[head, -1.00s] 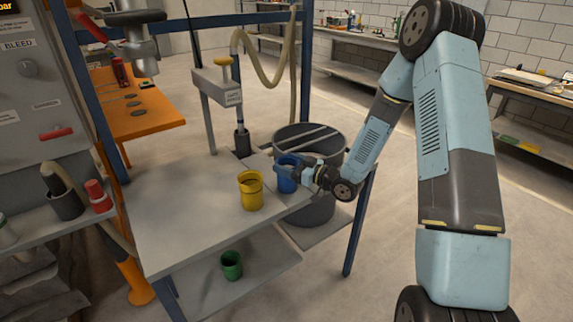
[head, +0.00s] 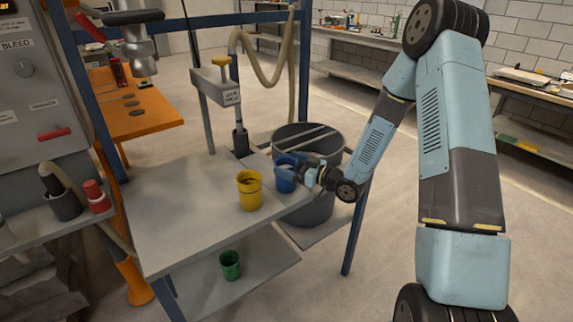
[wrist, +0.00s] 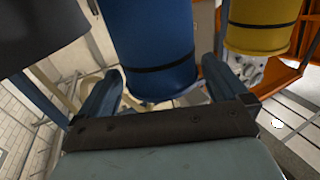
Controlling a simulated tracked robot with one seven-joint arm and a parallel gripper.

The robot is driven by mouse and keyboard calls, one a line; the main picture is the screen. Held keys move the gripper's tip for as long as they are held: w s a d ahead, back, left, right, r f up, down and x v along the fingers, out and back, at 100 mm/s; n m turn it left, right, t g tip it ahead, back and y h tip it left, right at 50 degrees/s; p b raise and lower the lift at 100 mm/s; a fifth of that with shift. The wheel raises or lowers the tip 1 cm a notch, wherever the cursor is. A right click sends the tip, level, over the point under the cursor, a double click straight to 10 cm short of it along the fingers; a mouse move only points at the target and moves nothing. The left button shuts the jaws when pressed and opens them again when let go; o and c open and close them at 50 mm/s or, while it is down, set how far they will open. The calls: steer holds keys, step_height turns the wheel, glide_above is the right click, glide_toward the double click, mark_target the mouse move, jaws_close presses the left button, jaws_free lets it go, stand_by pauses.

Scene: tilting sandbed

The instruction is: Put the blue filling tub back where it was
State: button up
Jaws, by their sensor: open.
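The blue tub (head: 285,178) stands upright at the right end of the grey table (head: 180,215), beside the yellow tub (head: 249,192). My gripper (head: 301,176) is at its right side, reaching in from the right. In the wrist view the blue tub (wrist: 155,50) sits between my open fingers (wrist: 163,90), with a visible gap by the right finger. The yellow tub (wrist: 262,28) is just beyond that finger. My gripper partly hides the blue tub's right side in the head view.
A green tub (head: 231,266) stands on the lower shelf. A post with a yellow-topped box (head: 214,85) rises at the table's back. The table's left part is clear.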

steer(key=v, duration=1.1)
steer(key=s+d+r+m+h, duration=0.1)
steer(key=d+r+m+h, duration=0.2)
steer(key=d+r+h, duration=0.5)
steer(key=d+r+m+h, duration=0.2)
steer(key=d+r+h, duration=0.2)
steer(key=r+h, duration=0.4)
steer(key=s+r+m+g, duration=0.2)
steer(key=s+r, duration=0.3)
steer(key=s, duration=0.8)
steer(key=s+a+r+m+g+y, duration=0.1)
steer(key=s+r+m, duration=0.3)
steer(key=s, duration=0.9)
step_height(320, 180, up, 2)
steer(key=shift+a+g, duration=0.2)
steer(key=shift+g, duration=0.5)
steer(key=shift+s, duration=0.15)
